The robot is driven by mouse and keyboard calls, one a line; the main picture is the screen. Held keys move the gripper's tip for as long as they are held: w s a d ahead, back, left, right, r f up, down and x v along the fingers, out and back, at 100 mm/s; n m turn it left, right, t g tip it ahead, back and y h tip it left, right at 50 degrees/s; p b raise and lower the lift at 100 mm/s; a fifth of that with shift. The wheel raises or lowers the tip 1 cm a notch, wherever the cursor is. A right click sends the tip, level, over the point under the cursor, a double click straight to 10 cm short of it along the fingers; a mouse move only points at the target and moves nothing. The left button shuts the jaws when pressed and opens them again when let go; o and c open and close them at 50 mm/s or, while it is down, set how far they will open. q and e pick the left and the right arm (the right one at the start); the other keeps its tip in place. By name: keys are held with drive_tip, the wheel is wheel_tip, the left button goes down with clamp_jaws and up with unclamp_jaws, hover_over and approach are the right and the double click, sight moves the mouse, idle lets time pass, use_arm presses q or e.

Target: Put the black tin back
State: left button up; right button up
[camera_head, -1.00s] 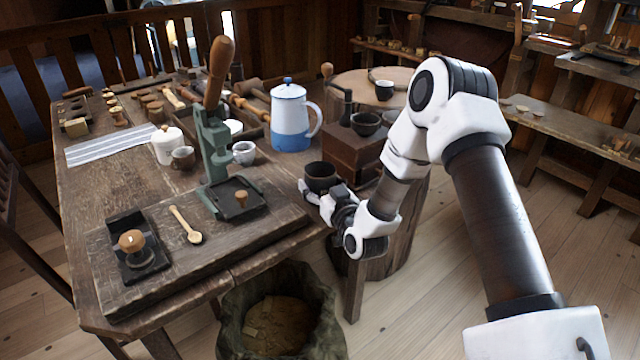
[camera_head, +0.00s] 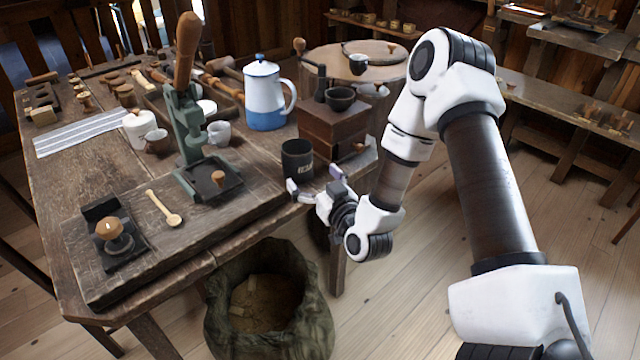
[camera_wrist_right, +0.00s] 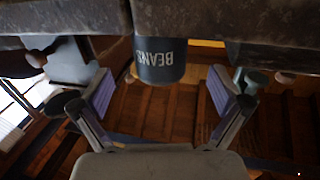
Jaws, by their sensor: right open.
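The black tin (camera_head: 297,163) stands upright on the right end of the worktable (camera_head: 160,262), beside the wooden grinder box. Its pale label reads BEANS in the right wrist view (camera_wrist_right: 160,62), where the picture is upside down. My right gripper (camera_head: 313,179) is open at the table's right front corner, its fingers pointing at the tin. In the right wrist view its two fingers (camera_wrist_right: 162,88) are spread to either side of the tin, with clear gaps. Nothing is held. My left gripper is not in view.
The grinder box (camera_head: 333,130) with a dark bowl (camera_head: 340,98) stands just behind the tin. A green press (camera_head: 190,130) and a blue-and-white pot (camera_head: 265,95) stand to the left. An open sack (camera_head: 268,305) sits on the floor before the table.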

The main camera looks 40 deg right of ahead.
drive_tip(key=s+a+f+n+g+y, duration=0.1)
drive_tip(key=s+a+f+g, duration=0.35)
drive_tip(key=f, duration=0.25)
drive_tip(key=s+a+f+g+y, duration=0.1)
drive_tip(key=s+a+f+g, duration=0.2)
drive_tip(key=s+f, duration=0.3)
drive_tip(key=s+a+f+n+g+y, duration=0.1)
drive_tip(key=s+a+f+g, duration=0.25)
drive_tip(key=f, duration=0.45)
drive_tip(key=s+a+f+g, duration=0.1)
drive_tip(key=s+f+g, duration=0.2)
drive_tip(key=s, duration=0.5)
drive_tip(key=s+a+f+g, duration=0.1)
drive_tip(key=s+f+g, duration=0.3)
drive_tip(key=s, duration=0.4)
drive_tip(key=shift+f+m, duration=0.15)
drive_tip(key=shift+m, duration=0.25)
